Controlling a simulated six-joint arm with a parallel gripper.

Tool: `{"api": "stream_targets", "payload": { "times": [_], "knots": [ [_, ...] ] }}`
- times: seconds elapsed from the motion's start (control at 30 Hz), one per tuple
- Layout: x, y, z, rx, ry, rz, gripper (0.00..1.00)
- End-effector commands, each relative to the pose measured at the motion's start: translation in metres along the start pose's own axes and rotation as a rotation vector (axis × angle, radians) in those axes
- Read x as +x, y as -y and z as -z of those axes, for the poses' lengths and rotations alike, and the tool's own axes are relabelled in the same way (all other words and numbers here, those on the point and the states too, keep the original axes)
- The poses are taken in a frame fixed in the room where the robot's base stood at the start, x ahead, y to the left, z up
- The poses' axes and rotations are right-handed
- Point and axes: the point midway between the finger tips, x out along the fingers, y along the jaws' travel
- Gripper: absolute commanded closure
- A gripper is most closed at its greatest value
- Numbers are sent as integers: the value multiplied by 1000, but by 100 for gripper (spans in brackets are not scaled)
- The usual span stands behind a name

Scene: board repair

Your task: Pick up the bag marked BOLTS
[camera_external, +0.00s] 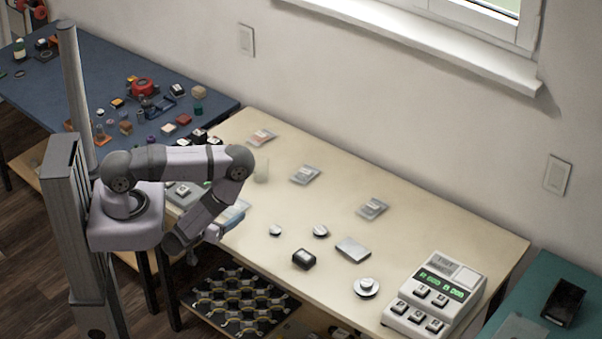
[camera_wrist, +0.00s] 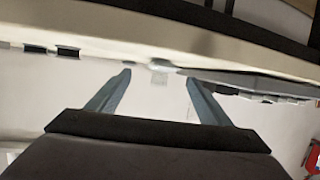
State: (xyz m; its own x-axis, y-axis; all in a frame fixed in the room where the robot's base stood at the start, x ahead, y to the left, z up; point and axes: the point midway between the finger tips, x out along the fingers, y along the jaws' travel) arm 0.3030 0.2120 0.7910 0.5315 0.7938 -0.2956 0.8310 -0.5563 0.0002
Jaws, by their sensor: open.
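Several small clear bags lie on the cream table. One with reddish contents (camera_external: 262,137) is at the back left, a grey one (camera_external: 305,174) is to its right, and another grey one (camera_external: 373,208) lies farther right. A pale bluish bag (camera_external: 235,212) lies near the front left edge, partly hidden by my arm. Their labels are too small to read, so I cannot tell which is marked BOLTS. My gripper (camera_wrist: 158,84) is open, with nothing between its two fingers. In the external view it is near the table's front left edge, mostly hidden by my arm.
A white scale (camera_external: 435,298) stands at the front right of the cream table (camera_external: 430,235). A black box (camera_external: 304,259), a silver plate (camera_external: 353,249) and round weights lie mid-table. A cluttered blue table (camera_external: 85,85) is at left. The back right of the cream table is clear.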

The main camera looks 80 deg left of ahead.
Motion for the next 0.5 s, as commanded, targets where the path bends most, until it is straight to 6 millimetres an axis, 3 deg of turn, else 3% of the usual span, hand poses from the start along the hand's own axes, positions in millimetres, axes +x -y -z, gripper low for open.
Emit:
{"api": "stream_targets", "payload": {
  "times": [0.5],
  "knots": [
    [43,2,-2,-4,-1,5,27]
  ]
}}
